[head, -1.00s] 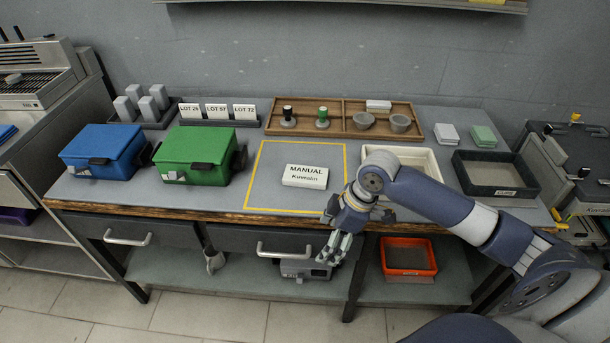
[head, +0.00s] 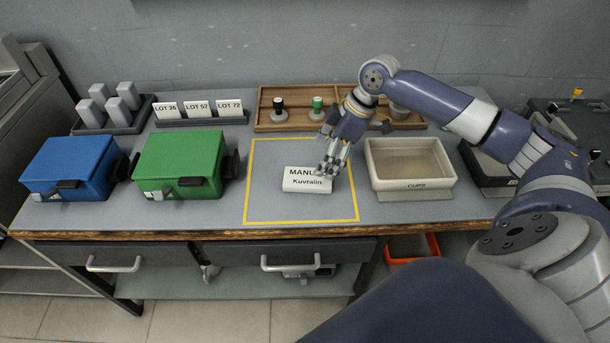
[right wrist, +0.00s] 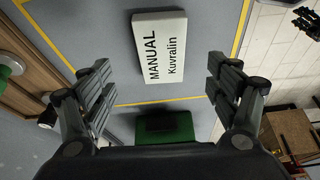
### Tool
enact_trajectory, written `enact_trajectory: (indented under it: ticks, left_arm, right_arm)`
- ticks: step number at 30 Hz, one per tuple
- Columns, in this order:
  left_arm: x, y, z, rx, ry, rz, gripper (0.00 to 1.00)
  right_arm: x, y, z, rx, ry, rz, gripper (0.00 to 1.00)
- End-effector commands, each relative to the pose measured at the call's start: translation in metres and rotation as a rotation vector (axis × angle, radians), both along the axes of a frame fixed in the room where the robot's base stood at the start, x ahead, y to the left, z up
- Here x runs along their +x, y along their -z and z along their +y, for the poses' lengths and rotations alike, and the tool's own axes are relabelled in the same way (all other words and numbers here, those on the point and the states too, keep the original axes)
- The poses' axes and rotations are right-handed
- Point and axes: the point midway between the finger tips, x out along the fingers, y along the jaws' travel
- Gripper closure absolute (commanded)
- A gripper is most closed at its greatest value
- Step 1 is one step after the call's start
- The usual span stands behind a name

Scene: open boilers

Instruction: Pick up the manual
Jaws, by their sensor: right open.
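The manual (head: 305,185) is a white block labelled "MANUAL Kuvralin". It lies inside the yellow-outlined square (head: 250,205) on the grey table. My right gripper (head: 330,170) is above it and covers the end of its upper label line in the head view. In the right wrist view the manual (right wrist: 160,50) lies ahead, between the lines of the two spread fingers of my right gripper (right wrist: 160,88). The fingers are open and nothing is between them; they do not appear to touch the manual. My left gripper is not in view.
A green box (head: 180,165) and a blue box (head: 70,168) stand left of the square. A cream tray (head: 412,190) stands to the right. A wooden rack (head: 268,98) with stamps and lot cards (head: 198,108) are behind. The square is otherwise clear.

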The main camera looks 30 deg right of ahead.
Motion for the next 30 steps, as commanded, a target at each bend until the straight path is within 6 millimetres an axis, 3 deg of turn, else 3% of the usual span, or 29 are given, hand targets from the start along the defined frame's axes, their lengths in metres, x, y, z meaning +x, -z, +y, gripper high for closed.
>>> enact_trajectory:
  ticks: [3,7,11,19,26,30]
  left_arm:
    - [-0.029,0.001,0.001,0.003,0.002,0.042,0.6]
    - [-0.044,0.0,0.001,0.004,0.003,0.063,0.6]
    - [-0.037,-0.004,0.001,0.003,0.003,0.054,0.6]
    - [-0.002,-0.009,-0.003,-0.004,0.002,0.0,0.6]
    - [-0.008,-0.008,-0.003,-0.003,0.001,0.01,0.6]
    - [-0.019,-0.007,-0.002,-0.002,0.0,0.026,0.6]
  right_arm:
    - [0.005,0.018,0.007,0.003,0.0,0.002,0.18]
    - [0.008,0.029,0.012,0.001,-0.001,0.001,0.18]
    - [0.013,0.043,0.021,0.003,-0.002,0.002,0.18]
    - [0.02,0.071,0.031,-0.001,0.001,0.001,0.18]
    - [0.02,0.072,0.031,-0.001,0.0,0.0,0.18]
    - [0.02,0.072,0.031,-0.001,0.0,0.0,0.5]
